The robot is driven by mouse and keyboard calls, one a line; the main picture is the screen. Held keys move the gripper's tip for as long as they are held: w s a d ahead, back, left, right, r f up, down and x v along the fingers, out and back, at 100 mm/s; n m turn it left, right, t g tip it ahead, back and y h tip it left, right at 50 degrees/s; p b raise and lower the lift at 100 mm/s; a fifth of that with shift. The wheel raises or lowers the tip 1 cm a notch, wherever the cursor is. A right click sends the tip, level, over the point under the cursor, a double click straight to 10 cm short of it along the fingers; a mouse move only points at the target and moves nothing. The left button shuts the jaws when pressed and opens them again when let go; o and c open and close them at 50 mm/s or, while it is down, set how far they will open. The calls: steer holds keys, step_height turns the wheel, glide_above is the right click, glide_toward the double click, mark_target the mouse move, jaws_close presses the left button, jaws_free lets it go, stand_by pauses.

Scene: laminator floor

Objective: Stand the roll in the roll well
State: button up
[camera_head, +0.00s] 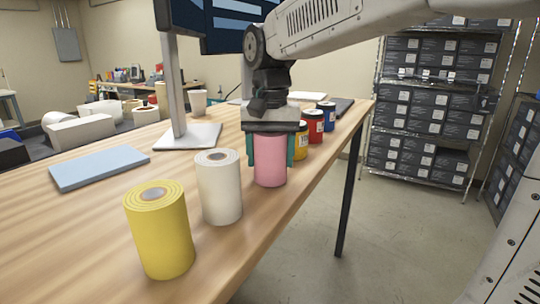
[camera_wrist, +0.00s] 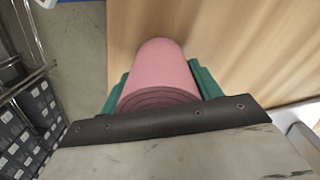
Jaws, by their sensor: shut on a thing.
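A pink roll (camera_head: 270,166) stands upright at the right edge of the wooden table, in the row of rolls and jars. My gripper (camera_head: 270,150) is above it, with its green fingers on both sides of the roll, shut on it. In the wrist view the pink roll (camera_wrist: 160,75) lies between the green fingers of my gripper (camera_wrist: 160,88). Its base looks at or very near the tabletop; I cannot tell whether it touches. I cannot make out a roll well in either view.
A white roll (camera_head: 219,187) and a yellow roll (camera_head: 160,230) stand nearer on the table (camera_head: 90,225). Yellow (camera_head: 299,140), red (camera_head: 313,126) and blue (camera_head: 327,115) jars stand just behind the pink roll. A monitor stand (camera_head: 187,136) and a blue-grey slab (camera_head: 100,169) are to the left.

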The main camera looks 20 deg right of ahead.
mark_target(271, 137)
steer(key=shift+r, duration=0.65)
step_height(271, 137, up, 2)
steer(key=shift+s+r, duration=0.15)
steer(key=s+r, duration=0.1)
steer(key=s, duration=1.4)
steer(key=shift+s+a, duration=0.4)
steer(key=shift+a, duration=0.05)
steer(key=shift+r, duration=0.1)
